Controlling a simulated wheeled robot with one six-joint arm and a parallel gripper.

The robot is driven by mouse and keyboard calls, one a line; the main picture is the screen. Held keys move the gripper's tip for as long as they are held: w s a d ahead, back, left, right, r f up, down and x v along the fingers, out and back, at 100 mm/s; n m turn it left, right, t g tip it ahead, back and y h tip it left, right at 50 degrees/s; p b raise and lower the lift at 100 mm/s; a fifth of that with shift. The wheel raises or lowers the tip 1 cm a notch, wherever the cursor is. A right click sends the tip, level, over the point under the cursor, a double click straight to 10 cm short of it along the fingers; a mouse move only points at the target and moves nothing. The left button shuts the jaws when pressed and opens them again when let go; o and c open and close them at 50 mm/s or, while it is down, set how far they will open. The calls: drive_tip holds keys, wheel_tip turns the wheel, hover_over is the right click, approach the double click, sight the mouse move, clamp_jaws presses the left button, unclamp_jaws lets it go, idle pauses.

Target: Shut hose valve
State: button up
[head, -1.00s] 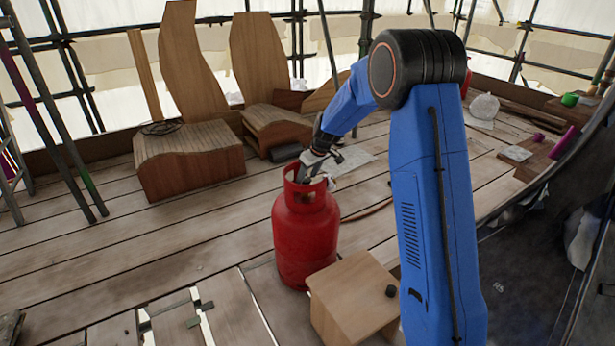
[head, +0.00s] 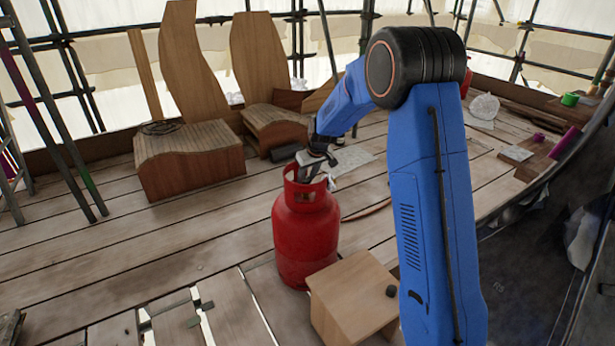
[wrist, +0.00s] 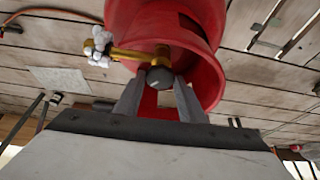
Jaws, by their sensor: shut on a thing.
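The red gas cylinder (head: 305,240) stands upright on the plank floor in the head view, and its collar fills the top of the wrist view (wrist: 205,60). Inside the collar, the wrist view shows a dark round valve knob (wrist: 159,76) on a brass valve body (wrist: 130,54). My gripper (wrist: 160,88) reaches into the collar with its two fingers on either side of the knob, shut on it. In the head view the collar partly hides my fingertips. An orange hose (wrist: 55,13) shows at the upper left of the wrist view.
A small wooden box (head: 352,300) with a black knob-like piece stands close in front of the cylinder. Curved wooden forms (head: 190,160) stand behind to the left. A sheet of paper (head: 350,160) lies beyond.

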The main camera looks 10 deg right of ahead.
drive_tip(key=m, duration=0.1)
drive_tip(key=m+h, duration=0.1)
drive_tip(key=m, duration=0.1)
drive_tip(key=m+h, duration=0.1)
drive_tip(key=m, duration=0.1)
drive_tip(key=shift+a, duration=0.3)
drive_tip(key=shift+a+m+h, duration=0.1)
drive_tip(key=shift+m+h, duration=0.6)
drive_tip(key=shift+m, duration=1.6)
drive_tip(key=o, duration=1)
drive_tip(key=shift+o, duration=0.2)
drive_tip(key=shift+r, duration=0.1)
drive_tip(key=v, duration=1.7)
drive_tip(key=shift+w+a+r, duration=0.15)
drive_tip(key=shift+w+a, duration=0.05)
drive_tip(key=shift+a, duration=0.1)
